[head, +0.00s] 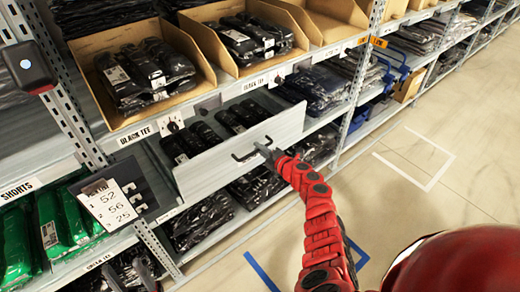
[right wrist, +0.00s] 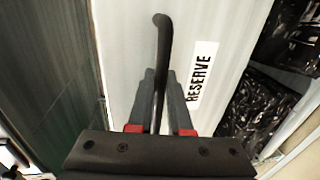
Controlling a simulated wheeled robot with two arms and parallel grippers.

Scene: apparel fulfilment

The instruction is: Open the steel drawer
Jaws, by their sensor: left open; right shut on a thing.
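The steel drawer (head: 210,168) is a pale grey drawer in the middle shelf bay. It stands partly out, with its front ahead of the shelf edge and black packages (head: 207,133) visible behind the front. A black bar handle (head: 240,157) is on the front. My right gripper (head: 264,149), on the red arm, is at the handle's right part. In the right wrist view the right gripper (right wrist: 160,95) is shut around the handle (right wrist: 162,45), against the pale front (right wrist: 125,50) with a RESERVE label (right wrist: 202,75). My left gripper is not in view.
Cardboard bins (head: 95,45) of black bagged tees sit on the shelf above. Bagged packages (head: 200,220) lie below the drawer. A dark sign (head: 112,205) hangs left of the drawer front. A shelf upright (head: 360,75) stands to the right. The floor (head: 420,175) in the aisle is clear.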

